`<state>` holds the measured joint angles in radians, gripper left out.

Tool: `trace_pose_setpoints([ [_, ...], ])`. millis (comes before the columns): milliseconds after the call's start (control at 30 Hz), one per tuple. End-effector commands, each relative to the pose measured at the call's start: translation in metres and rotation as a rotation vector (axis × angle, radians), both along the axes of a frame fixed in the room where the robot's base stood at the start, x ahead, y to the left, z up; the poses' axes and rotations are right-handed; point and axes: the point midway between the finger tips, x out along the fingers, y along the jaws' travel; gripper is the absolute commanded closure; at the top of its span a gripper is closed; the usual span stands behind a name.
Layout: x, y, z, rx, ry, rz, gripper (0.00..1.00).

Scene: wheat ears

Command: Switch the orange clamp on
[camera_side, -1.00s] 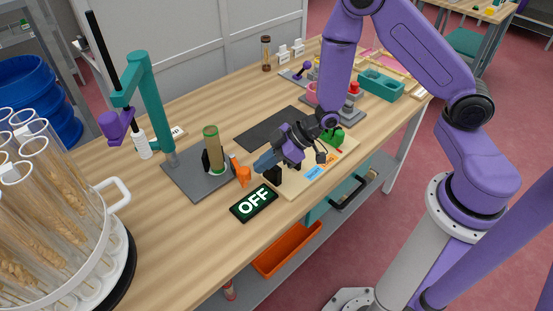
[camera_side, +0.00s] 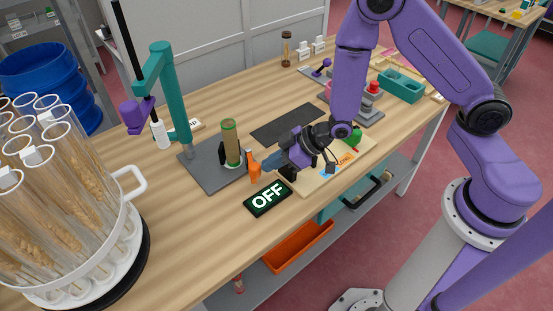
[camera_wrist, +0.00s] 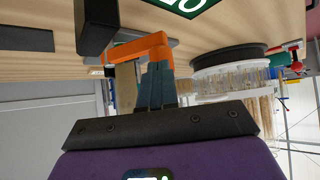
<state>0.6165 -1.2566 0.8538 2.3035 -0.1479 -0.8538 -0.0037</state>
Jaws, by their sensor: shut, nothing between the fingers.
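The orange clamp (camera_side: 255,173) stands at the right edge of a dark grey plate (camera_side: 207,180), beside an upright tube with a green rim (camera_side: 231,143). A sign reading OFF (camera_side: 267,199) lies in front of it. My gripper (camera_side: 266,164) is low over the table, its fingertips right at the clamp's right side. In the wrist view my gripper's blue-grey fingers (camera_wrist: 157,70) are shut together with nothing between them. The clamp's bent orange arm (camera_wrist: 135,48) meets or overlaps the fingertips there; I cannot tell whether they touch. The sign is partly cut off at the top (camera_wrist: 185,4).
A teal post (camera_side: 176,100) with a purple head rises behind the plate. A round rack of glass tubes with wheat ears (camera_side: 75,190) stands at the left. A tan board (camera_side: 330,172) lies under my gripper. A black mat (camera_side: 286,125) lies behind.

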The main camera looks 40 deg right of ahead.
Motion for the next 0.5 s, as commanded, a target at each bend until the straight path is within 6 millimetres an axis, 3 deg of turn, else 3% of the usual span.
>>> trace_pose_setpoints([
  [500,0.011,0.047,0.000,0.001,0.001,-0.387,1.00],
])
